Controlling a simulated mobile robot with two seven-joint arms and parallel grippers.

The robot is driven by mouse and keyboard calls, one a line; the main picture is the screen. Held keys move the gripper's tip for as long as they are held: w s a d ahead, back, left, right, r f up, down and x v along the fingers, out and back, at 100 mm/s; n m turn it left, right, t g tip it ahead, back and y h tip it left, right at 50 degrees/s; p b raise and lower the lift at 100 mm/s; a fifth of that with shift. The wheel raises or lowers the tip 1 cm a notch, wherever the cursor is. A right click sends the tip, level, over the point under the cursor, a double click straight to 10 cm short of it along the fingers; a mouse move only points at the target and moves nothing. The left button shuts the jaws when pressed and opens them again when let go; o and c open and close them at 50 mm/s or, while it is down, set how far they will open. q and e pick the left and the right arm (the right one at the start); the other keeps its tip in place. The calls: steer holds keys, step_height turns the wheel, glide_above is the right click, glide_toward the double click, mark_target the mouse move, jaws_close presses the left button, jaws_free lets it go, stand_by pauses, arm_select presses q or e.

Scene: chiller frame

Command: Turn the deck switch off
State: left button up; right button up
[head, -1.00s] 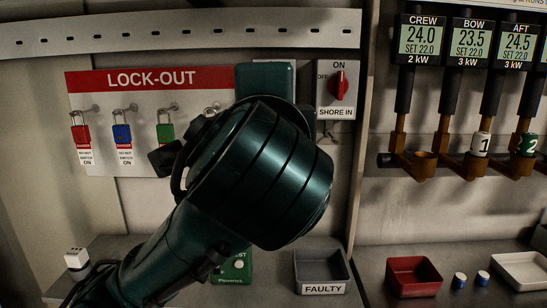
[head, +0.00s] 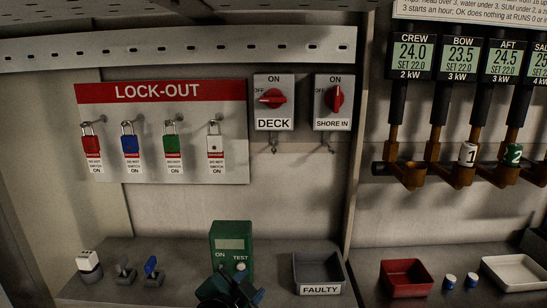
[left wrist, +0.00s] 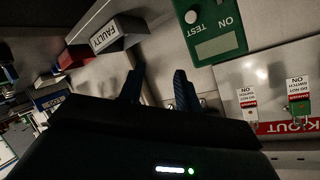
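The deck switch (head: 274,102) is a grey box labelled DECK on the back wall, with a red knob (head: 271,98). The knob lies horizontal, toward the OFF mark at its left. My left gripper (head: 228,290) is low in the head view, well below the switch and in front of the green tester. In the left wrist view its two dark fingers (left wrist: 158,88) stand apart with nothing between them, so it is open. The deck switch does not show clearly in the left wrist view. My right gripper is in neither view.
Right of it is the SHORE IN switch (head: 334,102), its red knob upright. A lock-out board (head: 205,92) with several padlocks hangs left. The green tester (head: 231,240) and the FAULTY bin (head: 320,289) stand on the shelf.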

arm_select(q)
steer(key=s+a+f+n+g+p, duration=0.1)
steer(key=s+a+f+n, duration=0.3)
steer(key=s+f, duration=0.6)
steer(key=s+a+f+n+g+p, duration=0.1)
steer(key=s+a+f+n, duration=0.2)
steer(key=s+f, duration=0.7)
steer(key=shift+a+n+y, duration=0.3)
steer(key=shift+a+n, duration=0.1)
steer(key=shift+a, duration=0.85)
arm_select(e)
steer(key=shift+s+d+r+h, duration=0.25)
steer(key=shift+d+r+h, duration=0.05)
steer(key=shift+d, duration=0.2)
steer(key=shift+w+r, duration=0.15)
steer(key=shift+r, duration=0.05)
